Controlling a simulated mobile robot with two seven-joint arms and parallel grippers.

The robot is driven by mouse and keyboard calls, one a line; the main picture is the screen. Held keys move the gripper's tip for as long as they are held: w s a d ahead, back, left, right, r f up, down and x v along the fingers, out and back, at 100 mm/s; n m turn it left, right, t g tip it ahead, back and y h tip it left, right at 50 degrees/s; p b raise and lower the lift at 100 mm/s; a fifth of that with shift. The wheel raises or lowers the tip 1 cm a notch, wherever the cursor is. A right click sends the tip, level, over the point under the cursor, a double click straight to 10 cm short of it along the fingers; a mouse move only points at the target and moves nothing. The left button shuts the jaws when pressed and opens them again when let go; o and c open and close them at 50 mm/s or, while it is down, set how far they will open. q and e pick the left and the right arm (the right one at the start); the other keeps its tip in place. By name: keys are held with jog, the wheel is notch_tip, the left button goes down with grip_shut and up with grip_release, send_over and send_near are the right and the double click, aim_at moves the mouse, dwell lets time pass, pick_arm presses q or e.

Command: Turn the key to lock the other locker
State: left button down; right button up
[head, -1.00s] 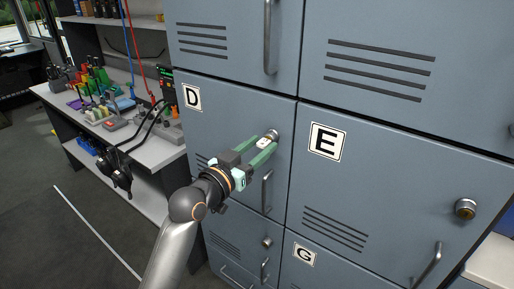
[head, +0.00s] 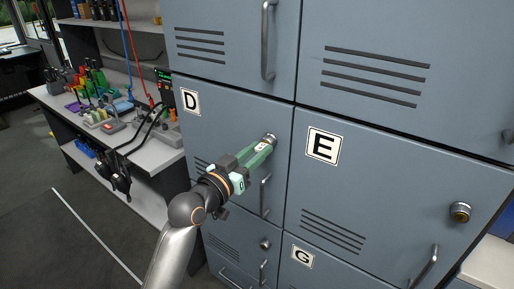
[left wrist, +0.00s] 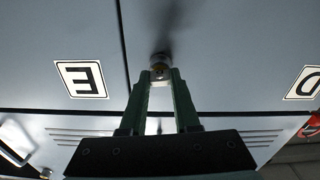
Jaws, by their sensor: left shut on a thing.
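My left gripper (head: 264,147) is at the upper right of the locker door marked D (head: 230,125). Its green fingers are shut on the small key (head: 262,147) at that door's round lock (head: 271,137). In the left wrist view the fingers close around the key (left wrist: 160,76) just in front of the lock (left wrist: 160,60). The fingers hide most of the key, and I cannot tell its turn angle. The door marked E (head: 390,170) is closed, with its own round lock (head: 460,212) at the right. My right gripper is not in view.
A vertical handle (head: 265,195) on door D is just below my left gripper. Another locker door marked G (head: 315,265) is below. A workbench (head: 150,150) with tools and cables stands at the left. Open floor (head: 60,220) lies in front of it.

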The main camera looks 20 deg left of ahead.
pick_arm(q)
jog(key=shift+r+n+p, duration=0.1)
jog(key=shift+n+p, duration=0.8)
jog(key=shift+n, duration=0.3)
jog(key=shift+n+p, duration=1.55)
jog(key=shift+n, duration=0.35)
